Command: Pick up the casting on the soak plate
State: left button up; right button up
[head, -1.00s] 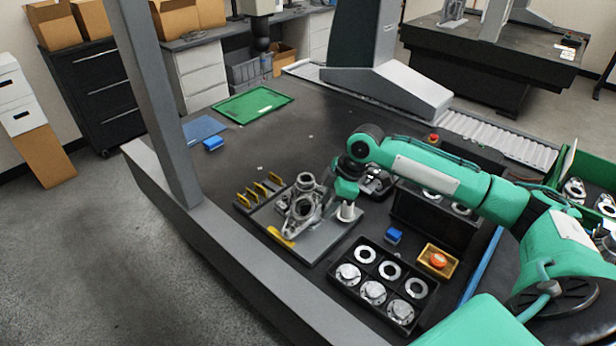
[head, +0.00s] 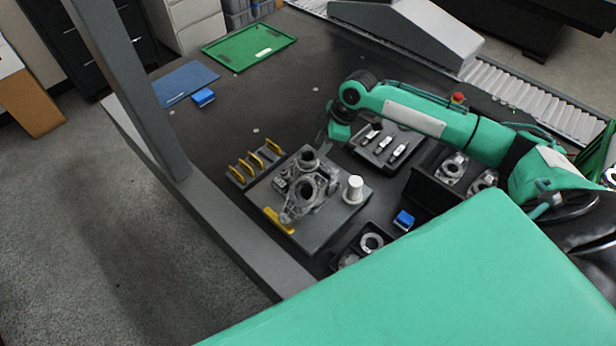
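The grey metal casting (head: 308,186), with round bored openings, sits on the flat grey soak plate (head: 318,232) near the middle of the head view. A white cylindrical piece (head: 353,189) stands on the plate just right of the casting, and a yellow piece (head: 279,220) lies at its front left edge. My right gripper (head: 323,142) hangs behind the casting, at its far side, and looks apart from it. Its fingers are small and partly hidden by the wrist, so their opening is unclear. My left gripper is out of view.
Yellow upright holders (head: 254,166) stand left of the plate. A tray with dark slim tools (head: 388,146) is behind right. A grey column (head: 128,85) rises left. The table behind is mostly clear.

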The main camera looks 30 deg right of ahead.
aim_at(311, 162)
jog(key=p+x, duration=0.2)
jog(key=x, duration=0.4)
jog(key=shift+w+a+f+p, duration=0.15)
jog(key=shift+w+p, duration=0.1)
jog(key=shift+p, duration=0.1)
jog(key=shift+a+f, duration=0.1)
jog(key=shift+f, duration=0.3)
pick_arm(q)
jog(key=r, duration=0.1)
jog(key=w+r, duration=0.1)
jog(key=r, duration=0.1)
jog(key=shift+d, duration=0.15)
pick_arm(e)
jog(key=shift+c, duration=0.5)
grip_shut()
jog(key=shift+w+r, duration=0.15)
jog(key=shift+r, duration=0.1)
